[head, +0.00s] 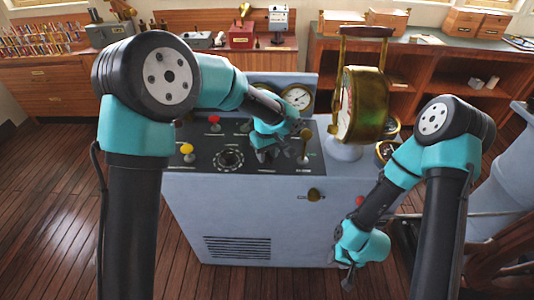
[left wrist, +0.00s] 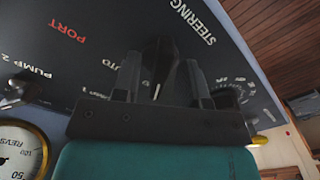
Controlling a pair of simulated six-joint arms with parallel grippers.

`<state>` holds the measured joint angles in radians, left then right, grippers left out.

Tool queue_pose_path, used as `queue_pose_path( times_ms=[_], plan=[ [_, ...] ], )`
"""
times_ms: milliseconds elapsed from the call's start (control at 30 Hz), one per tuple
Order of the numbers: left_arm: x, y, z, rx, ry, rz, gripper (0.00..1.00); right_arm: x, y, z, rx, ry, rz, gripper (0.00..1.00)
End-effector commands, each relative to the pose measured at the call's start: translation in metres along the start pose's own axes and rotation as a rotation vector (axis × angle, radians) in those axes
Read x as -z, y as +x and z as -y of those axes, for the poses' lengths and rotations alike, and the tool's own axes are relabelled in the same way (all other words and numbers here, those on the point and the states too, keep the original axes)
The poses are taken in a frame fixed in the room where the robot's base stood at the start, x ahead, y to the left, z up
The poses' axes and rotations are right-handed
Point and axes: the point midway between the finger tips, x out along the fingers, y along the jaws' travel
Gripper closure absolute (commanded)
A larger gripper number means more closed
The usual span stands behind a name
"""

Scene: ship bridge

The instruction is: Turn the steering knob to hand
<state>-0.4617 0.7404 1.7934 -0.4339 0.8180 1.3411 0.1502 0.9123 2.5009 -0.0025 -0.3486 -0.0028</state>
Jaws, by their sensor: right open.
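The steering knob (left wrist: 158,62) is a black pointer-shaped knob on the dark console panel, near the "STEERING" lettering in the left wrist view. My left gripper (left wrist: 162,78) has its two fingers on either side of the knob, with a visible gap to each finger; it looks open. In the head view, my left gripper (head: 266,153) is low over the panel and hides the knob there. The knob's exact pointing direction against its labels is hard to tell. My right gripper (head: 347,282) hangs empty and open beside the console's lower right.
The grey console (head: 240,212) also carries a yellow knob (head: 187,149), a round dial (head: 229,159), a red knob (head: 214,119) and a lever (head: 305,142). A brass instrument (head: 362,104) stands at its right. Gauges (head: 298,97) line the back.

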Motion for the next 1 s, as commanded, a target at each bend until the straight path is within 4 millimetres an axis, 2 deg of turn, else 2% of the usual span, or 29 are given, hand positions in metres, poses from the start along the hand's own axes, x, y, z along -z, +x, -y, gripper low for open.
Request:
queue_pose_path(
  times_ms=[167,367,1000],
  plan=[
    [0.000,-0.003,0.000,-0.001,0.000,-0.001,0.61,0.000,0.000,0.000,0.000,0.000,0.000,0.57],
    [0.000,-0.022,-0.001,-0.002,-0.001,-0.002,0.61,0.000,0.000,0.000,0.000,0.000,0.000,0.57],
    [0.000,-0.142,0.000,-0.003,0.000,-0.002,0.61,0.000,0.000,0.000,0.000,0.000,0.000,0.57]
  ],
)
